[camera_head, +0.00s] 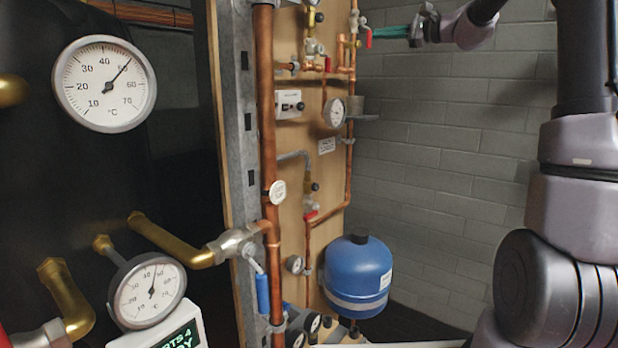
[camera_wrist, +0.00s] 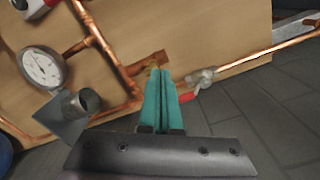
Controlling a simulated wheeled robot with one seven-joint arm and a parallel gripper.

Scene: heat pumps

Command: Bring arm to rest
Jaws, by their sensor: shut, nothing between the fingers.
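My gripper (camera_head: 388,33) shows at the top right in the head view, its teal fingers pointing left toward the pipework on the wooden board. In the wrist view the two teal fingers (camera_wrist: 161,102) lie side by side, shut and empty. Beyond their tips are a brass fitting and a valve with a red handle (camera_wrist: 187,97); I cannot tell whether the tips touch them. The red-handled valve also shows in the head view (camera_head: 368,37), just left of the fingertips.
A wooden board (camera_head: 295,160) carries copper pipes (camera_head: 268,120), a gauge (camera_head: 334,112) and a grey bracket (camera_head: 362,117). A blue expansion tank (camera_head: 357,275) stands low. Two dial thermometers (camera_head: 104,84) are at left. Open room lies before the grey brick wall (camera_head: 440,170).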

